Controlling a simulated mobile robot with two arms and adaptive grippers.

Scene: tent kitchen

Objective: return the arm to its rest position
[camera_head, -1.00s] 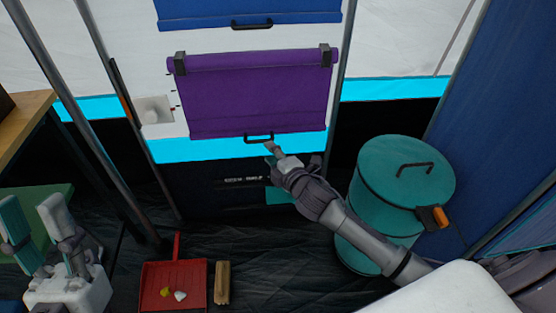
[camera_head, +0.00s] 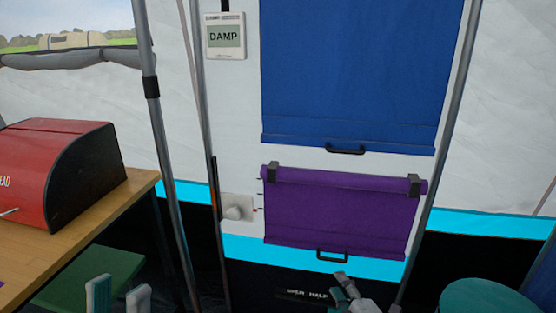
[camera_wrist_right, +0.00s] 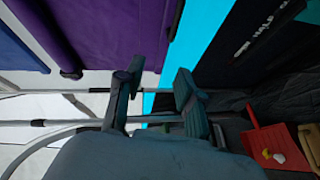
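My right gripper (camera_head: 343,292) shows at the bottom edge of the head view, just below the black handle (camera_head: 332,255) of the purple roller blind (camera_head: 340,214). In the right wrist view its two fingers (camera_wrist_right: 158,92) are apart with nothing between them. The purple blind also fills the upper left of that view (camera_wrist_right: 110,30), beyond the fingers. The rest of my right arm is out of the head view. My left gripper (camera_head: 118,294) is at the lower left of the head view; its fingertips are apart and empty, and its base is cut off.
A blue blind (camera_head: 350,75) hangs above the purple one, near a DAMP display (camera_head: 225,36). A red bread box (camera_head: 75,165) stands on a wooden counter (camera_head: 140,190) at left. A teal bin (camera_head: 488,298) is at lower right. A red dustpan (camera_wrist_right: 268,140) lies on the floor.

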